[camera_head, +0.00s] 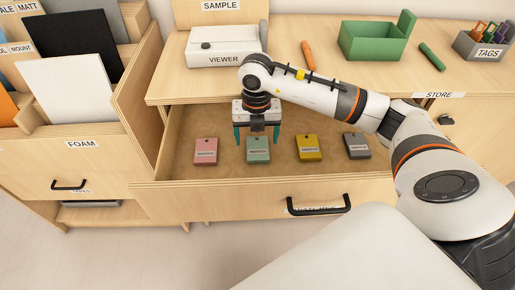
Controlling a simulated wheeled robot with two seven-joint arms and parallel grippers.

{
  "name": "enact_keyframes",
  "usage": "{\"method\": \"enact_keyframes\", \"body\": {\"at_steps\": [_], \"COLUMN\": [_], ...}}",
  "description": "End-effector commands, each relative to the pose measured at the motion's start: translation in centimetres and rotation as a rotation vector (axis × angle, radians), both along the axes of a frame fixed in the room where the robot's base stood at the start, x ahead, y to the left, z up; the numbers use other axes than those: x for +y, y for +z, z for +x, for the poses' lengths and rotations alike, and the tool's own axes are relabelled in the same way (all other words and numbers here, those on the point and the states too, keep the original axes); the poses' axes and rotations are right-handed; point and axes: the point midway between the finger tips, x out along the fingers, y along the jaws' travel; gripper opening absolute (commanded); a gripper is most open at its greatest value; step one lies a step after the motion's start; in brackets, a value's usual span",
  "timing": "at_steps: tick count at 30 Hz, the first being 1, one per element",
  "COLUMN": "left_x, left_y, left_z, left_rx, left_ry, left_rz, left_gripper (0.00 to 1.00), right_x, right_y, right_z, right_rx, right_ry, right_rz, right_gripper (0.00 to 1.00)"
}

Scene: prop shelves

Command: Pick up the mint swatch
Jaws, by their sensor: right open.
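An open drawer (225,180) holds a row of small labelled swatches. The mint swatch (258,149) is second from the left and lies flat on the drawer floor. To its left is a pink swatch (206,151); to its right are a yellow swatch (309,148) and a dark grey swatch (357,146). My right gripper (257,140) is over the drawer, pointing down with teal fingers spread apart. It is empty and appears just behind or above the mint swatch; the exact height gap is hard to tell. My left gripper is not in view.
On the top sit a white viewer box (222,46), a green tray (372,42), orange (308,55) and green (432,57) sticks, and a grey tags bin (482,46). A foam cabinet (85,165) stands left. The drawer's front wall has a black handle (319,206).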

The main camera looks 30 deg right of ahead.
Motion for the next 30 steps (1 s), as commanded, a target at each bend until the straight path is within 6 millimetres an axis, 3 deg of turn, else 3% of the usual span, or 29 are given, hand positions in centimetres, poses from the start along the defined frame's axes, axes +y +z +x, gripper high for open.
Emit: {"method": "enact_keyframes", "body": {"at_steps": [6, 14, 15, 24, 30], "left_x": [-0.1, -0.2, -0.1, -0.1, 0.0], "left_y": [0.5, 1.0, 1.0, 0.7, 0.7], "left_z": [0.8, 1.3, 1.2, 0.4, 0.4], "left_rx": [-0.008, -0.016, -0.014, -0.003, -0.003], "left_ry": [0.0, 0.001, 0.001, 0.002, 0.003], "left_rz": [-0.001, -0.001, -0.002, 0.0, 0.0], "left_gripper": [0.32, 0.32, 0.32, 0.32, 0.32], "right_x": [-0.2, -0.2, -0.2, -0.2, -0.2], "right_y": [-3.1, -3.4, -3.4, -3.4, -3.3], "right_z": [-0.2, -0.2, -0.2, -0.2, -0.2], "right_rx": [0.002, 0.001, 0.001, 0.001, 0.001], "right_ry": [0.0, 0.0, 0.0, 0.0, 0.0], "right_rz": [-0.001, -0.001, -0.001, -0.001, -0.001], "right_gripper": [0.8, 0.8, 0.78, 0.32, 0.32]}}
